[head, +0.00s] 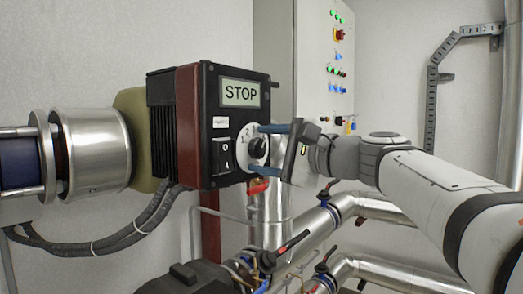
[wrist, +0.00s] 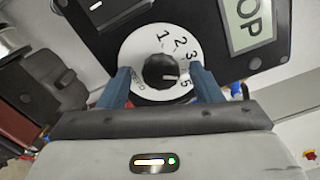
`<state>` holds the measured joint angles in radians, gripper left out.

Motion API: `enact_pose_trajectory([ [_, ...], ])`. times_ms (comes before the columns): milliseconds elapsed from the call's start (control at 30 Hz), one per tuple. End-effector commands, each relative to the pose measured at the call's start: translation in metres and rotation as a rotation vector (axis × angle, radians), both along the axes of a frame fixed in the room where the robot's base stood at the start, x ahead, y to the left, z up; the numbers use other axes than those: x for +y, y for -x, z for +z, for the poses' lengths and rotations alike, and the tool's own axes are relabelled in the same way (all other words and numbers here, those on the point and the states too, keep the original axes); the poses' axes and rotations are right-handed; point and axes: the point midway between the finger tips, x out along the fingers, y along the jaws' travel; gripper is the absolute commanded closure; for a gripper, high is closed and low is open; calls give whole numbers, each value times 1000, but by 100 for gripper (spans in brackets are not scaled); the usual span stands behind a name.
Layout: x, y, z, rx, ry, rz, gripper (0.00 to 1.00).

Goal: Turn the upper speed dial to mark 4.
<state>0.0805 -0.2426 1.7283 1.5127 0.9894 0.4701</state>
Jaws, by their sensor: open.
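The speed dial (head: 258,147) is a black knob on a white numbered disc, on the front of a black drive box (head: 223,170). In the wrist view the knob (wrist: 161,71) shows a light pointer line towards the right, near the 5. Marks 1, 2, 3 and 5 are readable; 4 cannot be made out near the right finger. My gripper (head: 269,150) is open, its blue fingers on either side of the knob. In the wrist view the fingers of my gripper (wrist: 162,88) stand apart from the knob, over the disc's edges.
The box carries a STOP display (head: 240,92) above the dial and a rocker switch (head: 223,155) to its left. Silver pipes with valves (head: 325,222) run below. A light control cabinet (head: 325,75) with lamps stands behind. No second dial is visible.

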Motion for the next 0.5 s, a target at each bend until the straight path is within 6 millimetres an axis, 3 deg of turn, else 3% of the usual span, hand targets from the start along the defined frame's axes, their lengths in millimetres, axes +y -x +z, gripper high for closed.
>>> enact_pose_trajectory([
  [267, -3, 2, 0, -2, -1, -2, 41],
  [500, -30, 22, -1, -2, 0, -5, 41],
])
